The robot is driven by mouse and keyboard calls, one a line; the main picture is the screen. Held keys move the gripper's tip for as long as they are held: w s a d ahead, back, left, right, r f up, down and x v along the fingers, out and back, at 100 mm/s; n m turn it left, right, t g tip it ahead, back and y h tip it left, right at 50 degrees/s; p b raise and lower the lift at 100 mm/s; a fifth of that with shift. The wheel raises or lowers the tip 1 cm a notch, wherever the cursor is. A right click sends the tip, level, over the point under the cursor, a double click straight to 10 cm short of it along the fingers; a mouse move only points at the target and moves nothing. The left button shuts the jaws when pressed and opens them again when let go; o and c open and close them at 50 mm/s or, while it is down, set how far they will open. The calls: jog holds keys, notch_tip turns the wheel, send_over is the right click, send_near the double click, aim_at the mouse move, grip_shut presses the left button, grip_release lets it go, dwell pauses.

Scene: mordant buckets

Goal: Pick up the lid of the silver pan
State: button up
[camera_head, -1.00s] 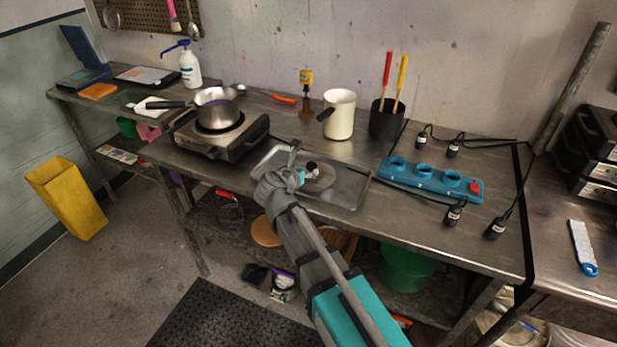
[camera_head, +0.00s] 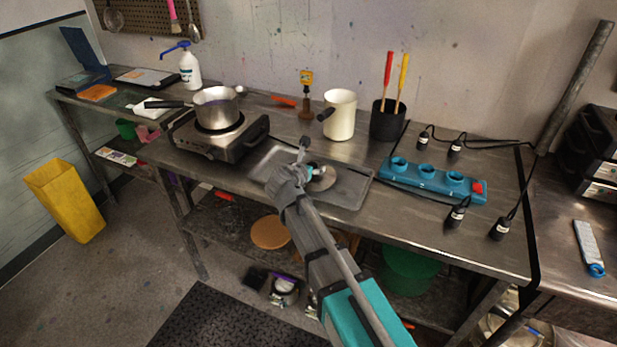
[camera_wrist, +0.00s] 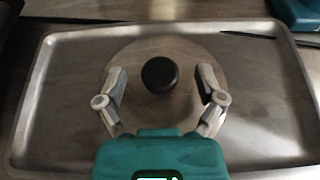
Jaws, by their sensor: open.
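The pan lid (camera_wrist: 150,52) is a round, flat metal disc with a black knob (camera_wrist: 159,74). It lies on a metal tray (camera_wrist: 62,100) in the wrist view, and it also shows partly behind my gripper in the head view (camera_head: 326,179). My gripper (camera_wrist: 162,84) is open above the lid, with one finger on each side of the knob and apart from it. The silver pan (camera_head: 216,107) stands uncovered on a hot plate, with its dark handle pointing left. My arm hides part of the tray in the head view.
The hot plate (camera_head: 224,143) stands left of the tray (camera_head: 352,188). A white pitcher (camera_head: 340,116) and a black cup (camera_head: 387,121) with red and yellow handles stand behind the tray. A blue holder (camera_head: 432,180) and cabled black plugs lie to the right.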

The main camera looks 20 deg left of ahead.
jog(key=shift+w+f, duration=0.2)
jog(key=shift+w, duration=0.35)
grip_shut()
dwell(0.4)
jog(key=shift+r, duration=0.15)
notch_tip(320, 180, up, 3)
jog(key=p, duration=0.3)
jog(key=s+d+r+p, duration=0.7)
jog(key=d+r+p, duration=0.2)
jog(key=d, duration=0.3)
jog(key=shift+s+r+p, duration=0.15)
jog(key=shift+r+p, duration=0.2)
jog(key=shift+p, duration=0.1)
